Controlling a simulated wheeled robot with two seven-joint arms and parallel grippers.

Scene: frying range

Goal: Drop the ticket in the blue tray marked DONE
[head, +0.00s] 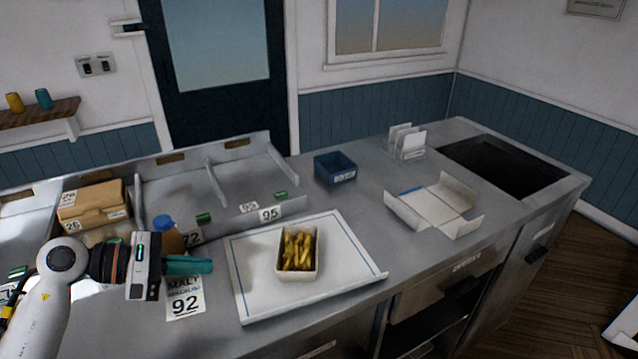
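My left gripper (190,265) reaches in from the left over the counter, its teal fingers together and pointing right. A white ticket (184,303) printed MALT and 92 hangs just under the fingers, its top edge at them; they appear shut on it. The blue tray (335,168) stands at the back middle of the counter, well right of and beyond the gripper. It has a small white label on its front, too small to read, and looks empty. My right gripper is out of view.
A white board (345,283) holding a carton of fries (298,262) lies between gripper and tray. Metal bays (240,195) with number cards run along the back left. A blue-capped bottle (166,237) is behind the gripper. An open white carton (434,207) lies right of the tray.

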